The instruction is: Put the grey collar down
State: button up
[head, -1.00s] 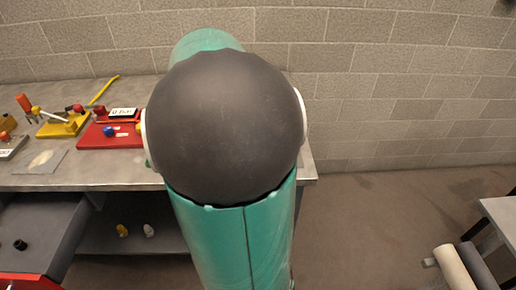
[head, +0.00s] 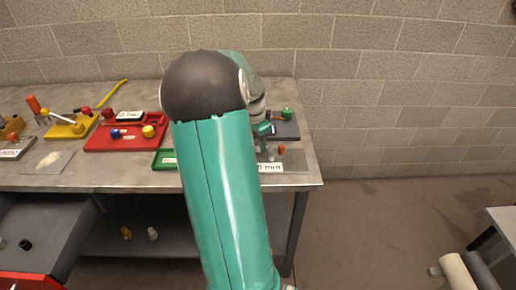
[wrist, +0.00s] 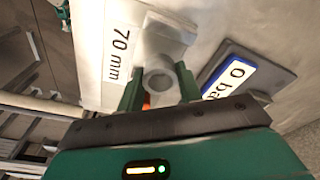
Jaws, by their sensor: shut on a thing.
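The grey collar (wrist: 160,66) is a pale ring between the two green fingers of my gripper (wrist: 159,86) in the wrist view. My gripper is shut on it. Beyond the collar lies a light plate with a white label (wrist: 118,40) reading 70 mm. I cannot tell whether the collar touches that plate. In the head view my gripper (head: 265,150) is low over the right end of the bench, beside the 70 mm label (head: 270,168). The collar cannot be made out there, partly behind my arm.
A red tray (head: 105,141) and yellow stand (head: 68,131) are further left. A plate labelled in bar (wrist: 228,75) is right of my gripper.

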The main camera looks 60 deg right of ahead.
aim_at(257, 143)
jog(key=shift+f, duration=1.4)
jog(key=shift+f, duration=0.15)
jog(key=o, duration=1)
jog(key=r, duration=0.4)
jog(key=a+r, duration=0.1)
jog(key=r, duration=0.7)
jog(key=shift+w+a+r, duration=0.1)
jog(key=shift+w+a, duration=0.1)
jog(key=shift+w, duration=0.15)
